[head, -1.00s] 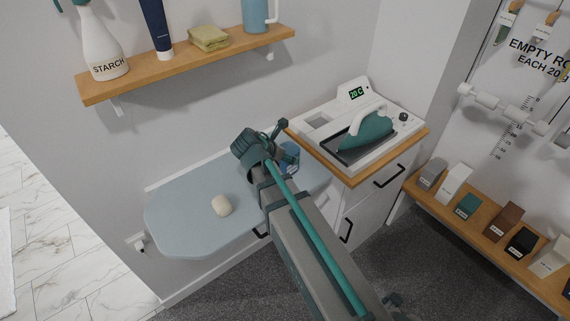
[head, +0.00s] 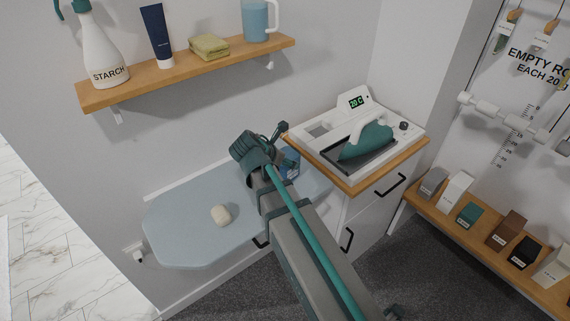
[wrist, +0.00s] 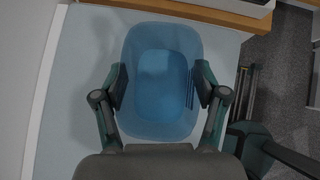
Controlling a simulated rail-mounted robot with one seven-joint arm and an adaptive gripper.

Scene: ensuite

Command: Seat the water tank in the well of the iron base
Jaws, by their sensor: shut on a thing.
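The translucent blue water tank (wrist: 160,122) is between the fingers of my gripper (wrist: 160,88) in the wrist view, with a pad against each side. In the head view the tank (head: 290,162) shows partly behind my arm, over the right part of the ironing board, left of the cabinet. I cannot tell whether it touches the board. The white iron base (head: 330,147) sits on the wooden cabinet top, with an open well (head: 318,130) at its left. A teal iron (head: 367,141) rests on its dark plate.
A pale stone-like lump (head: 221,215) lies on the blue-grey ironing board (head: 175,222). A wall shelf (head: 190,70) with a starch bottle, tube, cloth and jug hangs above. A low shelf (head: 480,227) with small boxes stands at right.

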